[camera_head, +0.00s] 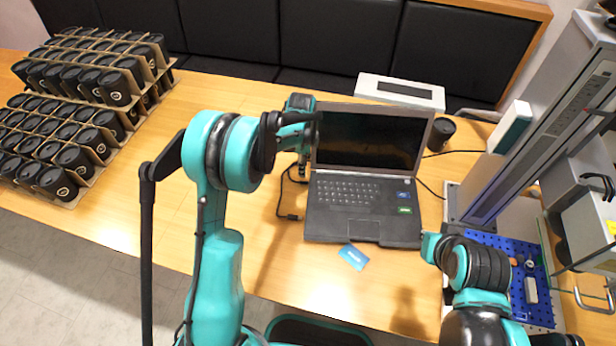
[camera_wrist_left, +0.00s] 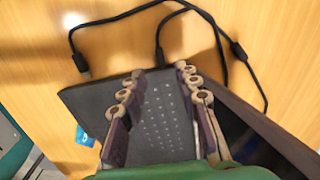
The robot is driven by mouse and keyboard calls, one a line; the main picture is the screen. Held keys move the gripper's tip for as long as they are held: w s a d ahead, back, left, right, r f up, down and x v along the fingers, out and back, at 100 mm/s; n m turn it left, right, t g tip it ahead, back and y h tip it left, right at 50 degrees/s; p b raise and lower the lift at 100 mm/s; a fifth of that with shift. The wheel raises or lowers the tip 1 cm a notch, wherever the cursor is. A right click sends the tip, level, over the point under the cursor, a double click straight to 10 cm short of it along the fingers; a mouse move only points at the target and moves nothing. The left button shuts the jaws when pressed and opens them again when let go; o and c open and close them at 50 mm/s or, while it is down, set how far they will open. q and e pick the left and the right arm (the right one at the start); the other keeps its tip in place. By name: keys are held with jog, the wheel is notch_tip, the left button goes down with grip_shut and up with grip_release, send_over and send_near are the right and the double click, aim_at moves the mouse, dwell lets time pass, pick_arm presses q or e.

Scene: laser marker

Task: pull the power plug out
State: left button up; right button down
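The black laptop (camera_head: 362,190) stands open on the wooden table, and its keyboard side shows in the left wrist view (camera_wrist_left: 165,120). A black power plug (camera_wrist_left: 160,54) meets the laptop's edge, with its cable (camera_wrist_left: 135,12) curving away. My left gripper (camera_head: 303,168) is above the laptop's left edge. In the left wrist view my left gripper (camera_wrist_left: 160,72) is open, its fingers apart on either side of the plug's line; I cannot tell whether they touch it. In the head view the arm and gripper hide the plug. My right gripper is not clearly in view; only my right arm shows.
A blue card (camera_head: 353,257) lies before the laptop. A white box (camera_head: 400,92) and black cup (camera_head: 440,133) stand behind it. Racks of black cups (camera_head: 75,160) fill the left. The laser marker (camera_head: 545,120) and blue perforated plate (camera_head: 515,250) are at right. The table left of the laptop is mostly clear.

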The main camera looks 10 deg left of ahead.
aim_at(303, 182)
pick_arm(q)
notch_tip(303, 182, down, 7)
jog(key=shift+f+b, duration=0.1)
jog(key=shift+b, duration=1.1)
grip_shut()
